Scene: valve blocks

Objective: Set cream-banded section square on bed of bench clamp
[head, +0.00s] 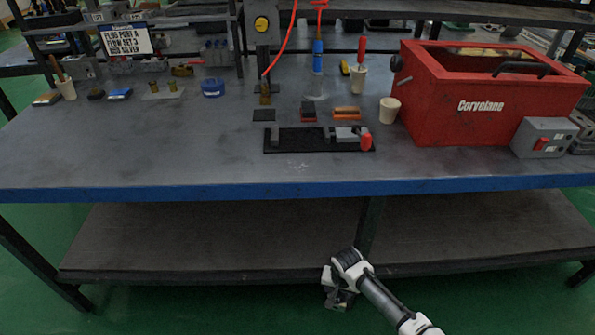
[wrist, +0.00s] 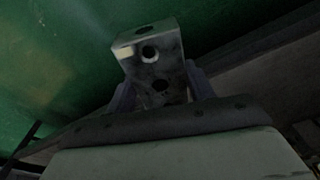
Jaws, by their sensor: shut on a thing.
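My gripper (head: 337,296) is low in front of the bench, below the tabletop edge and near the lower shelf. In the wrist view it is shut on a grey metal block (wrist: 158,62) with round holes in two faces. The block sits between the two fingers and its lower part is hidden.
Behind the clamp are a dark pad (head: 264,115), a red block (head: 308,109) and an orange piece (head: 347,113). A cream cup (head: 389,110) and a red tank (head: 463,119) stand right. The blue front edge (head: 250,191) lies between gripper and clamp.

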